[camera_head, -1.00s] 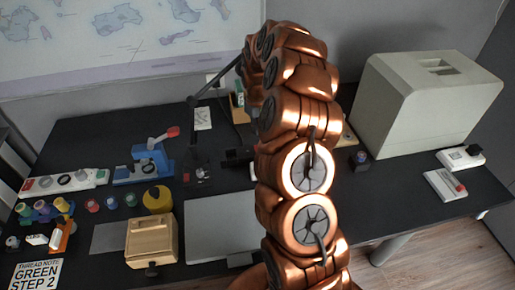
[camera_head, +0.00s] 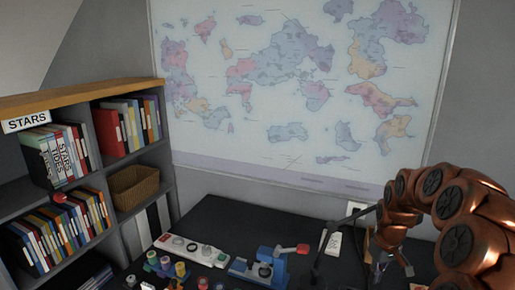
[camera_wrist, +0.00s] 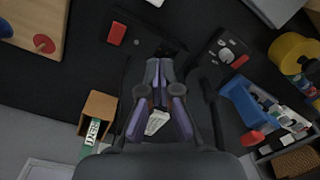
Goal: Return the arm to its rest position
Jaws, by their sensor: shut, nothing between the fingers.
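My copper arm (camera_head: 455,215) rises at the lower right of the head view, bent over the dark desk. Its end points down near the bottom edge, where detail is hard to make out. In the wrist view my gripper (camera_wrist: 158,68) points at the dark desk top. Its purple-grey fingers are shut at the tips with nothing held. A white tag (camera_wrist: 156,122) shows through the gap between the fingers, seemingly lying behind them.
The desk (camera_head: 235,220) carries a white power strip (camera_head: 190,248) and a blue device with a red handle (camera_head: 265,265). A bookshelf (camera_head: 85,100) stands left. In the wrist view, an orange-brown holder (camera_wrist: 97,107) and a yellow roll (camera_wrist: 292,50) lie around the gripper.

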